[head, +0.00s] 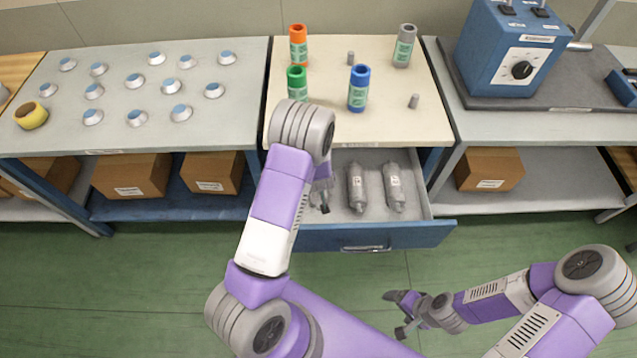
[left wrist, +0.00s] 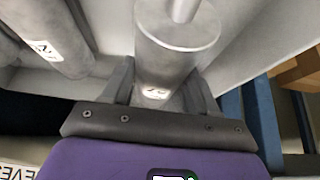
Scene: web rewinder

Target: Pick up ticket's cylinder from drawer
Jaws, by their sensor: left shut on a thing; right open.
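The open drawer (head: 435,212) under the middle table holds two grey metal cylinders, a left one (head: 357,188) and a right one (head: 394,187), lying side by side. My left gripper (head: 322,198) is down in the drawer's left part, partly hidden by my arm. In the left wrist view it is shut on a grey cylinder (left wrist: 178,48) with a small label, one finger on each side. This cylinder is hidden in the head view. Another labelled cylinder (left wrist: 45,38) lies beside it in the left wrist view. My right gripper (head: 394,314) is open and empty above the floor.
Orange (head: 298,46), green (head: 297,83), blue (head: 358,90) and grey (head: 404,46) rolls stand on the table above the drawer. A blue machine (head: 507,52) stands at right. Cardboard boxes (head: 130,176) sit on lower shelves. The green floor before the drawer is clear.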

